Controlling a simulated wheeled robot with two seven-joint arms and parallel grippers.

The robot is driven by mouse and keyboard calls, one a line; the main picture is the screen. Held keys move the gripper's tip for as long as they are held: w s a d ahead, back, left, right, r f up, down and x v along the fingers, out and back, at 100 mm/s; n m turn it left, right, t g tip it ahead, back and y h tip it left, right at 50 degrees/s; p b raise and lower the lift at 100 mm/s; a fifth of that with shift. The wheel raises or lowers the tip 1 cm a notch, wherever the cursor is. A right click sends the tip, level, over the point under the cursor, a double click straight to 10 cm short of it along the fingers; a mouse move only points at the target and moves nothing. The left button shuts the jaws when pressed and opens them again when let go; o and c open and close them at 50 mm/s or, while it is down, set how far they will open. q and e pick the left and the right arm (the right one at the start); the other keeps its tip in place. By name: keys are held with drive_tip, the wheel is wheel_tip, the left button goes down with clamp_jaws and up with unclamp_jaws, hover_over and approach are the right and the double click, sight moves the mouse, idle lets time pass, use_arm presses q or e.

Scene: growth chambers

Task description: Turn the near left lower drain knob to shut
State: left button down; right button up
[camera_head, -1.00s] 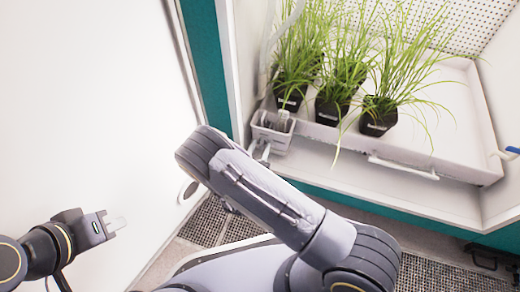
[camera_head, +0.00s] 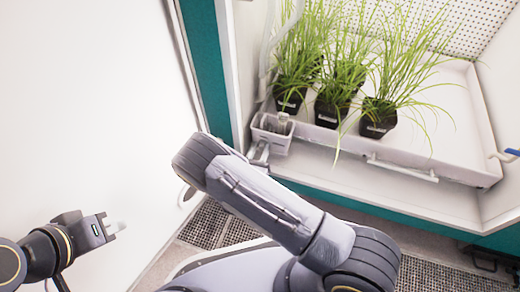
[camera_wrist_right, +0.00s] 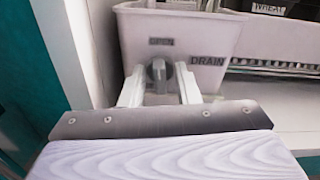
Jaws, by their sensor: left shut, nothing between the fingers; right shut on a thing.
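The white drain box (camera_head: 271,136) sits at the front left corner of the plant tray in the head view. My right gripper (camera_wrist_right: 160,88) is shut on the knob, with one pale finger on each side. In the head view my right forearm partly hides that gripper. My left gripper (camera_head: 117,228) is shut and empty at the lower left, far from the box.
Several black pots of grass (camera_head: 378,118) stand in the white tray (camera_head: 440,165) behind and right of the box. A white bar handle (camera_head: 402,171) runs along the tray front. A blue-tipped lever (camera_head: 512,152) is at the right edge. A teal post (camera_head: 207,70) stands left.

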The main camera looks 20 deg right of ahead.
drive_tip(key=n+p, duration=0.1)
drive_tip(key=n, duration=0.3)
drive_tip(key=shift+a, duration=0.1)
drive_tip(key=n, duration=0.4)
drive_tip(key=shift+p, duration=0.3)
drive_tip(key=n, duration=0.4)
drive_tip(key=shift+f, duration=0.1)
drive_tip(key=shift+w+a+f+n+p, duration=0.1)
drive_tip(key=shift+n+p, duration=0.3)
drive_tip(key=shift+n, duration=1.7)
